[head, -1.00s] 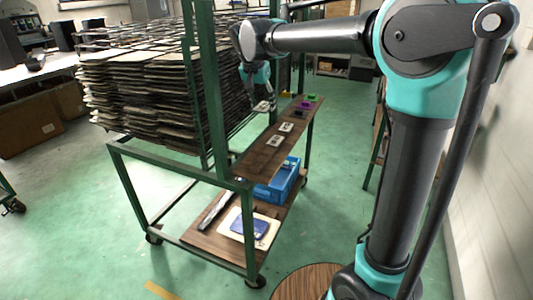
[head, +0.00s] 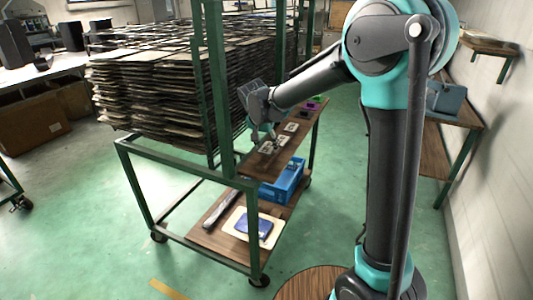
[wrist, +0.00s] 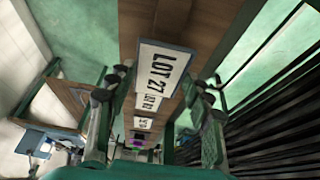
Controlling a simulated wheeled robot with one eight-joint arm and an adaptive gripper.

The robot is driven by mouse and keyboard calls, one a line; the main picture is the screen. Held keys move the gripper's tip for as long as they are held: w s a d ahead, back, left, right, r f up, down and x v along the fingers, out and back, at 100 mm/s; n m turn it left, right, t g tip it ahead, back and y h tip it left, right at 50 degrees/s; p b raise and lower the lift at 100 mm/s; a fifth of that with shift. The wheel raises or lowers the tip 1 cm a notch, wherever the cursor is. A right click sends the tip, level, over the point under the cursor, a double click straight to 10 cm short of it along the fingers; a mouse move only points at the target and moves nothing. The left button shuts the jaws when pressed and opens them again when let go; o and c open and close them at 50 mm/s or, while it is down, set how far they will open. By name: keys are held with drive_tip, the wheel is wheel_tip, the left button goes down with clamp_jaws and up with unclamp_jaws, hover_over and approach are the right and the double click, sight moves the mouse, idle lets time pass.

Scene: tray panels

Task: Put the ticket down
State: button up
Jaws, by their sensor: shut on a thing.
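My gripper (head: 264,138) is shut on a white ticket printed "LOT 27" (wrist: 163,69). In the wrist view the ticket sticks out between the two fingers (wrist: 152,105), over the brown wooden shelf (wrist: 186,22). In the head view the held ticket (head: 266,148) is small, low over the near part of the shelf; I cannot tell whether it touches the wood. Other white tickets lie in a row on the shelf past it, one close by (head: 284,141) and one farther (head: 291,127).
Purple and green items (head: 312,106) sit at the shelf's far end. A green-framed rack (head: 213,85) with stacked panels (head: 150,95) stands along the shelf's left side. A blue crate (head: 284,182) and a white tray (head: 270,236) with a blue item are on the lower deck.

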sight(266, 149)
drive_tip(key=shift+f, duration=1.9)
drive_tip(key=shift+f, duration=0.1)
drive_tip(key=o, duration=1)
drive_tip(key=shift+c, duration=0.2)
drive_tip(key=v, duration=1.2)
